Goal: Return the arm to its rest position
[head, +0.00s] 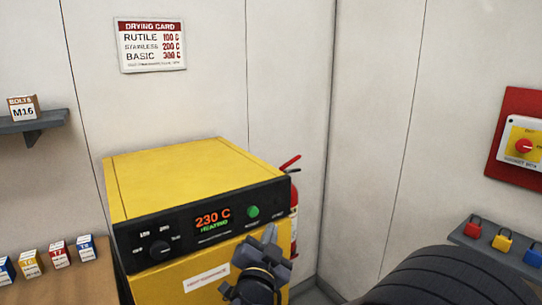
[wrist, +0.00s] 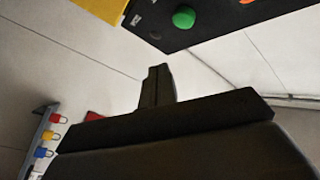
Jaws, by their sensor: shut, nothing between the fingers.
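My gripper (head: 268,244) is at the lower middle of the head view, in front of the right side of a yellow oven (head: 190,175). Its fingers are together with nothing between them, pointing up near the oven's black panel. The panel shows 230 C and HEATING, with a black dial (head: 160,250) at left and a green button (head: 253,211) at right. In the wrist view my shut fingers (wrist: 157,75) stand mid-frame, apart from the green button (wrist: 183,18) above. I cannot tell the exact gap between the fingers and the oven front.
A red fire extinguisher (head: 293,220) stands behind the oven's right side. Small boxes (head: 58,254) sit on a bench at left. A shelf (head: 30,124) holds a bolts box. At right are a red switch panel (head: 519,140) and a rack of padlocks (head: 502,241).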

